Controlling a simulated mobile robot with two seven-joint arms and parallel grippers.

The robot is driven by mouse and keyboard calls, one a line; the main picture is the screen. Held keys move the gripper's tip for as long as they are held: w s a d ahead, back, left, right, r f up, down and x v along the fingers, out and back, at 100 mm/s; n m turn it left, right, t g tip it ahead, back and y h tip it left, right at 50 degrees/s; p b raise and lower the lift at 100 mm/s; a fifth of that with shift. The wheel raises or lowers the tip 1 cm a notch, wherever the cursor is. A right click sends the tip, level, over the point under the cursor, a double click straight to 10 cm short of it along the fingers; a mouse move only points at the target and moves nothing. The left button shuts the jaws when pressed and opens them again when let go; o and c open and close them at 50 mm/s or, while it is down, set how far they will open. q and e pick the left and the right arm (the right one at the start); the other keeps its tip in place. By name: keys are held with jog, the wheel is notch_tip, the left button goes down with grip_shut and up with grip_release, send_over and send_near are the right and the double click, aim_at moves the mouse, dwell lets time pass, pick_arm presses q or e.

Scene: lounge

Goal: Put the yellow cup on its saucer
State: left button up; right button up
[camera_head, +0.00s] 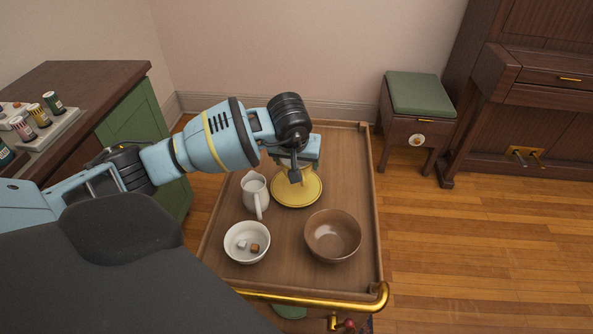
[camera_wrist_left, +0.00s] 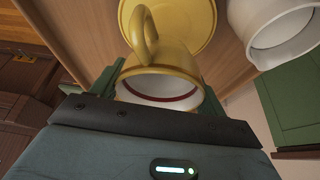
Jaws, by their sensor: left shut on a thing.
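The yellow saucer (camera_head: 297,200) lies on the wooden trolley top, behind the brown bowl. My left gripper (camera_head: 294,174) points down over it and hides part of it. In the left wrist view the yellow cup (camera_wrist_left: 172,60) sits between the two green fingers of the left gripper (camera_wrist_left: 160,84), which is shut on it. The cup's handle (camera_wrist_left: 143,32) and its pale inside with a red ring show. The saucer (camera_wrist_left: 208,22) shows just beyond the cup. I cannot tell whether cup and saucer touch. My right gripper is not in view.
A white jug (camera_head: 255,190) stands close left of the saucer. A white bowl with small cubes (camera_head: 237,258) and a brown bowl (camera_head: 332,254) stand nearer. The trolley (camera_head: 355,182) has a raised rim and brass handle. Its right side is clear.

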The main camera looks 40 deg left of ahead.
pick_arm(q)
jog(key=shift+f, duration=1.85)
jog(key=shift+f, duration=0.2)
jog(key=o, duration=1.1)
jog(key=shift+r, duration=0.15)
jog(key=shift+r, duration=0.3)
jog(key=v, duration=1.1)
jog(key=shift+s+f+p, duration=0.1)
jog(key=shift+p, duration=0.3)
jog(key=shift+s+d+r, duration=0.1)
jog(key=shift+s+r, duration=0.05)
jog(key=shift+r, duration=0.15)
